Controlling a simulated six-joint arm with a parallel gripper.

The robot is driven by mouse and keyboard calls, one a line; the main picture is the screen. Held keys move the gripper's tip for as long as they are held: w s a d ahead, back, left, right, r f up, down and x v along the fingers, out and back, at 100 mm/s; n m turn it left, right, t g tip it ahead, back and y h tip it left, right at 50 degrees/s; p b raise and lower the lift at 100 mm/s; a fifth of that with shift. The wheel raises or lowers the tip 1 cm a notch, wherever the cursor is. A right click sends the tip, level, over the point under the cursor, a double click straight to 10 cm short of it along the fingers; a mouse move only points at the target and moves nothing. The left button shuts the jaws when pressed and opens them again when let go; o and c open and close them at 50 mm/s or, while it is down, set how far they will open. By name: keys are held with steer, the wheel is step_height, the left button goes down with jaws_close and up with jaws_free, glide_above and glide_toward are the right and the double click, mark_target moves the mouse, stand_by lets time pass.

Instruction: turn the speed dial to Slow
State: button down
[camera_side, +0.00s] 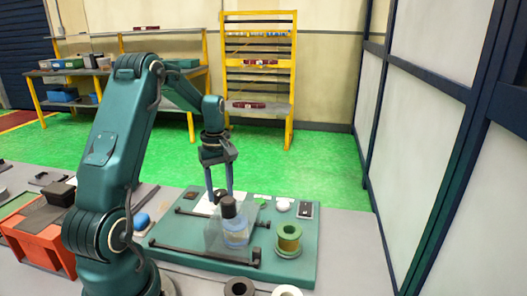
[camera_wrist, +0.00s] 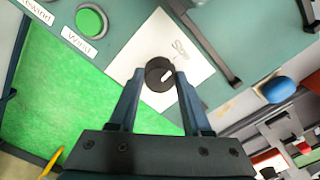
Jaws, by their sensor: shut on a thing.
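The speed dial (camera_wrist: 154,66) is a round black knob with a white pointer mark, on a white plate (camera_wrist: 196,72). The mark slants toward the upper right in the wrist view. A printed label (camera_wrist: 181,48), seemingly "Slow", lies up and right of the knob. My gripper (camera_wrist: 161,75) has one finger on each side of the knob and is shut on it. In the side view my gripper (camera_side: 219,194) points straight down at the white plate (camera_side: 202,208); the dial there is partly hidden by the fingers.
A green button (camera_wrist: 91,21) sits near "Wind" and "Rewind" labels. On the green board (camera_side: 180,238), a clear guarded winding unit (camera_side: 234,233) stands just in front of my gripper. Dark bars (camera_side: 205,252) edge the board.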

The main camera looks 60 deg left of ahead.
mark_target(220, 192)
steer(key=shift+c, duration=1.7)
jaws_free()
steer(key=shift+r, duration=2.6)
